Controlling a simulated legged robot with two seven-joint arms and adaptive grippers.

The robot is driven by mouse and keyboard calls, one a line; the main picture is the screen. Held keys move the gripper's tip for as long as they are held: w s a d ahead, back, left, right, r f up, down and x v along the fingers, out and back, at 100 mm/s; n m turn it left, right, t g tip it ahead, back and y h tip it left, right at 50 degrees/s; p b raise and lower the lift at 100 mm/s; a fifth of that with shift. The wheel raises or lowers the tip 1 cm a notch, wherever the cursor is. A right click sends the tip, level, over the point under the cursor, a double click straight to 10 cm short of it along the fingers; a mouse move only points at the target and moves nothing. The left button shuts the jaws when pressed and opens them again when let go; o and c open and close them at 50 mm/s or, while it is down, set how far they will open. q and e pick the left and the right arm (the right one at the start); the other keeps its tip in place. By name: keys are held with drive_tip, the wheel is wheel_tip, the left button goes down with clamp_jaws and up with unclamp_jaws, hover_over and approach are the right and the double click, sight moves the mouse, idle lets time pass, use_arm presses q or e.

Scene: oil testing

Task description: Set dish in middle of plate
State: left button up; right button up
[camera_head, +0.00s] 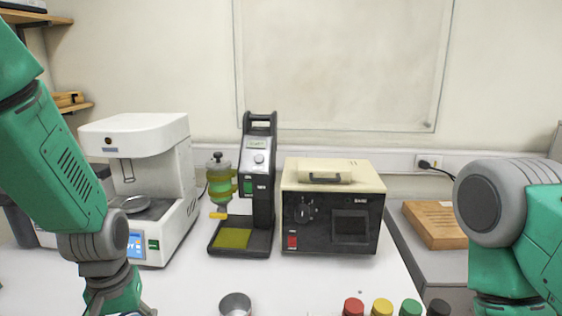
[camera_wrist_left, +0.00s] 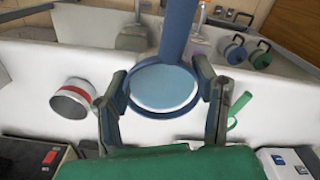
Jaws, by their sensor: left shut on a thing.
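In the left wrist view, my left gripper (camera_wrist_left: 165,88) has a finger on each side of a round, blue-rimmed dish (camera_wrist_left: 165,90) with a pale blue inside. It is shut on this dish. A thick blue bar rises from the dish to the top of that view. In the head view, my left wrist shows at the bottom left, with its fingers out of frame. A white machine (camera_head: 150,150) holds a round metal plate (camera_head: 137,205). A black stand has a square yellow-green plate (camera_head: 233,238). I cannot tell which plate is meant. My right gripper is out of view.
A metal cup (camera_head: 235,303) stands at the front edge of the view. A cream-and-black box (camera_head: 330,205) stands right of the black stand (camera_head: 262,190). Red (camera_head: 353,306), yellow (camera_head: 382,307), green (camera_head: 410,307) and black caps line the bottom right. White tabletop before the machines is clear.

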use_arm(q)
drive_tip(key=s+d+f+m+b, duration=0.1)
drive_tip(key=f+b, duration=0.4)
drive_tip(key=f, duration=0.2)
drive_tip(key=s+d+f+m+b, duration=0.2)
drive_tip(key=f+b, duration=0.3)
drive_tip(key=f, duration=0.2)
drive_tip(key=shift+d, duration=0.25)
